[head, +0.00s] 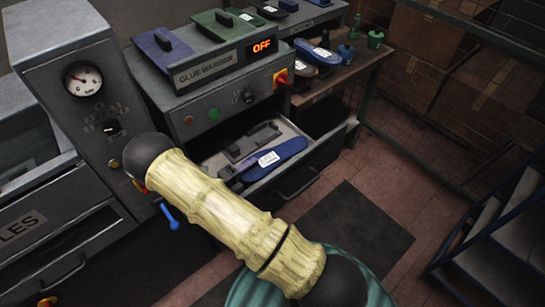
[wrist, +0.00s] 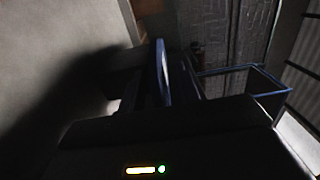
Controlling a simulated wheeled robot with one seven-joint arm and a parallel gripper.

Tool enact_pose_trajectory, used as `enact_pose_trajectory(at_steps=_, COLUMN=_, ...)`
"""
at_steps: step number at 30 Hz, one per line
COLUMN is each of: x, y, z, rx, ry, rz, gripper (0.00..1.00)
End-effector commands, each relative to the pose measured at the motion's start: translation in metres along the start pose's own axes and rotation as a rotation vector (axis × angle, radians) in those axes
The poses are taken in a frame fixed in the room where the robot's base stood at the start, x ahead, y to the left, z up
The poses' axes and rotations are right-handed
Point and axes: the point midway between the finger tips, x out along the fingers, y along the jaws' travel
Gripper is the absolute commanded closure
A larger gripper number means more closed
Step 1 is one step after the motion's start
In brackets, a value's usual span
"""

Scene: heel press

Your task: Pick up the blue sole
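A blue sole (head: 285,152) with a white label lies in the open drawer (head: 318,158) under the glue warmer, beside grey parts. Another blue sole (head: 319,52) with a label lies on the side shelf to the right. My bamboo-patterned arm crosses the head view in front of the machines, and my gripper is not clearly visible there. In the dark wrist view my gripper (wrist: 160,95) shows as black shapes. A narrow blue strip (wrist: 163,70) stands upright near its middle; I cannot tell what it is or whether it is gripped.
The glue warmer (head: 217,67) reads OFF and carries several coloured pads. A grey press with a gauge (head: 83,82) stands left. A blue-framed rack (head: 490,235) stands right. A dark mat (head: 350,235) lies on the tiled floor between them.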

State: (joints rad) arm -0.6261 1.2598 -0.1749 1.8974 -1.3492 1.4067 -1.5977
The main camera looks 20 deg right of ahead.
Motion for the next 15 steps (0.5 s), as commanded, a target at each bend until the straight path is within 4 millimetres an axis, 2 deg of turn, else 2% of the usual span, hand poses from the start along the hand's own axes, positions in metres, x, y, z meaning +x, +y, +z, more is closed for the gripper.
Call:
enact_pose_trajectory(at_steps=5, x=-0.0013, y=-0.0001, z=0.0004, rx=0.000, ry=-0.002, rz=0.000, gripper=0.67)
enact_pose_trajectory(at_steps=10, x=-0.0016, y=-0.0002, z=0.0005, rx=0.000, ry=-0.003, rz=0.000, gripper=1.00)
enact_pose_trajectory(at_steps=15, x=-0.0013, y=-0.0004, z=0.0005, rx=0.000, ry=-0.002, rz=-0.001, gripper=1.00)
